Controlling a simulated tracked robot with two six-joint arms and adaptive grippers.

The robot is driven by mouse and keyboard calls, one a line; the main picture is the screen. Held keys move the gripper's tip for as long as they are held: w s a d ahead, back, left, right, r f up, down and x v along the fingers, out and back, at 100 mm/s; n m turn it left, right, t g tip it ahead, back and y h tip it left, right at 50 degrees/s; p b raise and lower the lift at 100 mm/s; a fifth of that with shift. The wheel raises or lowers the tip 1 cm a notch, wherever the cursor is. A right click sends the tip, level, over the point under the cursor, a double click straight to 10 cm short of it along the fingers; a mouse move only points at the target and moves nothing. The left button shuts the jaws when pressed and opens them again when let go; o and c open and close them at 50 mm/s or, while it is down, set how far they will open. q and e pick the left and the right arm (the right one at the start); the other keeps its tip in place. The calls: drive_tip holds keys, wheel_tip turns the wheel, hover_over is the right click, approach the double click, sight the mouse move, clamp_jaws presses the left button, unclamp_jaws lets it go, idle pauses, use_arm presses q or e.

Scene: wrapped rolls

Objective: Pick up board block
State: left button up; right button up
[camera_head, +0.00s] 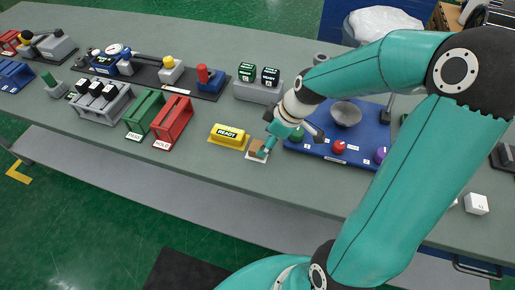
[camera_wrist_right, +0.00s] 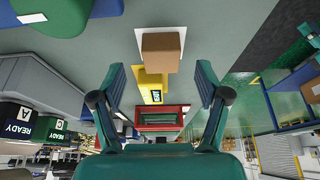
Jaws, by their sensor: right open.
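A small brown block (camera_head: 257,148) sits on a white square pad (camera_head: 249,157) near the front edge of the table. In the right wrist view the brown block (camera_wrist_right: 162,47) lies beyond my fingertips, roughly centred between them, with the white pad (camera_wrist_right: 140,38) around it. My right gripper (camera_head: 288,142) is close beside the block in the head view. Its fingers are spread with nothing between them in the wrist view (camera_wrist_right: 160,84). My left gripper is not in view.
A yellow READY block (camera_head: 229,136) stands just left of the pad. A blue tray (camera_head: 350,158) with coloured knobs and a grey bowl (camera_head: 346,113) is to the right. Red (camera_head: 173,122) and green (camera_head: 145,112) frames stand further left. The table front is clear.

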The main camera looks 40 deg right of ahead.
drive_tip(key=shift+x, duration=1.95)
drive_tip(key=shift+s, duration=0.2)
drive_tip(key=c, duration=1.2)
